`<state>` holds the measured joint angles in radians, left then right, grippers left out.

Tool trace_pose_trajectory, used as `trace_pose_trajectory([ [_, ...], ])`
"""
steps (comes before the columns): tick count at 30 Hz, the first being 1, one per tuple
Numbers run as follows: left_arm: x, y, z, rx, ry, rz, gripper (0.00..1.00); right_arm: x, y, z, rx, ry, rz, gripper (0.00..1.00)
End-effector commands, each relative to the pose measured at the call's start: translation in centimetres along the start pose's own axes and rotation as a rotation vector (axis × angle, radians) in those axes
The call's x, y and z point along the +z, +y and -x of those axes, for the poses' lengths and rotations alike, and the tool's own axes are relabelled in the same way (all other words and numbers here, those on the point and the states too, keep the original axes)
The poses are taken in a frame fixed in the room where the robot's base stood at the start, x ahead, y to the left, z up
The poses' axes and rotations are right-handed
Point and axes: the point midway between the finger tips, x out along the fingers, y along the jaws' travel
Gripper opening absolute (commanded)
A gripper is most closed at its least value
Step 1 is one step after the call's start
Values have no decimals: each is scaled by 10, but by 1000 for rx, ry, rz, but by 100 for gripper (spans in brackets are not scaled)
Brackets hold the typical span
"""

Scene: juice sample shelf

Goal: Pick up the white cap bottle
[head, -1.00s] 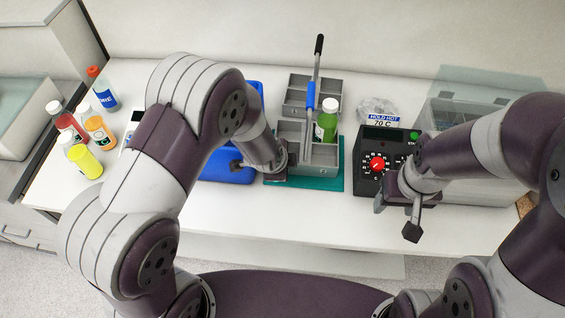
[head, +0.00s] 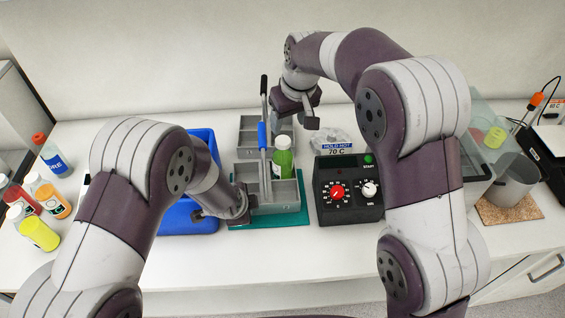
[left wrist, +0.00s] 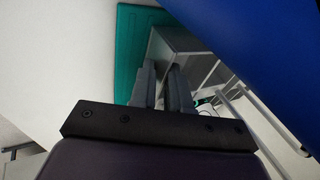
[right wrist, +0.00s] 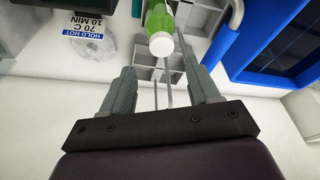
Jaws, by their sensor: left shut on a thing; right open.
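A green bottle (head: 283,160) with a white cap stands upright in the grey divided carrier (head: 283,194). In the right wrist view the bottle (right wrist: 157,20) shows with its white cap facing the camera, above and between the finger tips. My right gripper (head: 311,118) is open and empty, behind and above the carrier, apart from the bottle. My left gripper (head: 238,208) is at the carrier's front left corner. In the left wrist view its fingers (left wrist: 165,82) are shut on the carrier's grey wall. The exact contact is partly hidden.
A black heater box (head: 348,190) stands right of the carrier, a blue bin (head: 190,222) left of it. The carrier's upright handle (head: 263,110) rises beside the bottle. Yellow (head: 40,234) and orange (head: 52,200) bottles with white caps stand at far left. A teal mat (head: 290,217) lies underneath.

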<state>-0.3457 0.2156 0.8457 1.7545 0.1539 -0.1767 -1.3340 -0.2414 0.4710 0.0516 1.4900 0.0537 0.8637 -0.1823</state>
Motion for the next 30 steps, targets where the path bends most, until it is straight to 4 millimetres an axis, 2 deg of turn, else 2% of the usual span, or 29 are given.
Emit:
trace_pose_trajectory([
  [3, 0, 0, 0, -1, 0, 1, 0, 1, 0, -24, 0, -3, 0, 61],
  [8, 0, 0, 0, -1, 0, 1, 0, 1, -1, -43, 0, -2, -1, 61],
  [15, 0, 0, 0, 0, 0, 1, 0, 1, -3, -84, 2, 0, -1, 61],
  [23, 0, 0, 0, 0, 0, 1, 0, 0, -3, -88, 3, 3, -2, 61],
  [28, 0, 0, 0, 1, 0, 1, 0, 0, -3, -88, 3, 3, -2, 5],
  [29, 0, 0, 0, 1, 0, 1, 0, 0, -3, -88, 3, 3, -2, 0],
  [30, 0, 0, 0, 1, 0, 1, 0, 0, -3, -88, 3, 3, -2, 0],
])
